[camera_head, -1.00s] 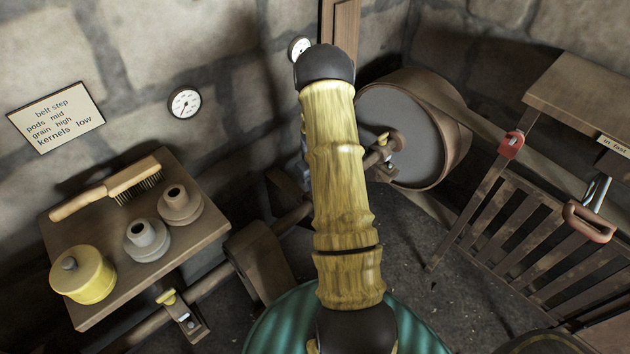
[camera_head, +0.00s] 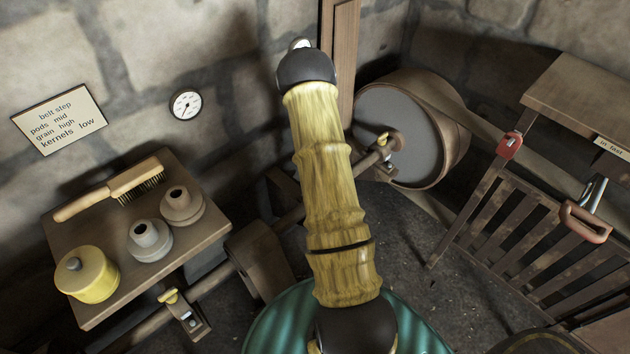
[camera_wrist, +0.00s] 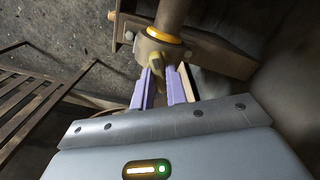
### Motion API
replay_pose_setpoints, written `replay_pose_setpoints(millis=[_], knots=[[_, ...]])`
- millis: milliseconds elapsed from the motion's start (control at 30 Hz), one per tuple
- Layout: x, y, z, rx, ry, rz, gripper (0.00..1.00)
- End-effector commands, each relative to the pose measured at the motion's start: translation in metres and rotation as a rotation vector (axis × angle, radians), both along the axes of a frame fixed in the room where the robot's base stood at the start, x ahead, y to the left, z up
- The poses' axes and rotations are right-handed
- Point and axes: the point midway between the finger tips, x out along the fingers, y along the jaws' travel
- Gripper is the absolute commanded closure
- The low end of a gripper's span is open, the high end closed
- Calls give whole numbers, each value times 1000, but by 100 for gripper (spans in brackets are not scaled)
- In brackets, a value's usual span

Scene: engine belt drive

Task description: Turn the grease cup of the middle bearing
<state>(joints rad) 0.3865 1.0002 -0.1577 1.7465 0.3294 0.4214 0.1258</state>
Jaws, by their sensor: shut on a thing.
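In the wrist view, the purple fingers of my gripper (camera_wrist: 161,88) point at a bearing with a shaft (camera_wrist: 172,14) and an orange-yellow ring. They are closed on a small yellowish grease cup (camera_wrist: 157,63), which is partly hidden between the fingertips. In the head view my arm covers my gripper and the middle bearing. Two other bearings show there with yellow cups: one at the lower left (camera_head: 168,296) and one by the big pulley (camera_head: 383,138).
A wooden shelf (camera_head: 100,222) at left holds a brush, a yellow pot and two grey-brown pulley-like pieces. A large belt pulley (camera_head: 400,135) stands at the back. A slatted rack (camera_head: 540,245) and a red-handled lever (camera_head: 585,222) are at right.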

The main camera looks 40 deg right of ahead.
Motion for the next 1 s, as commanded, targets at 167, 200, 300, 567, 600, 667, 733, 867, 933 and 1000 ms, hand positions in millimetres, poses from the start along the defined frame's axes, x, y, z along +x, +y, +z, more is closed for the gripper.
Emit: replay_pose_setpoints(millis=[167, 200, 300, 567, 600, 667, 733, 867, 933, 1000], knots=[[1, -1, 2, -3, -4, -167, 100], [2, 0, 2, -3, -4, -204, 100], [2, -1, 2, -3, -5, -291, 100], [2, -1, 2, -2, -5, -463, 100], [2, -1, 2, -2, -5, -481, 100], [2, -1, 2, -3, -5, -503, 100], [2, -1, 1, -3, -4, -522, 100], [2, -1, 1, -3, -5, -543, 100], [2, -1, 1, -3, -5, -547, 100], [2, -1, 1, -3, -5, -549, 100]])
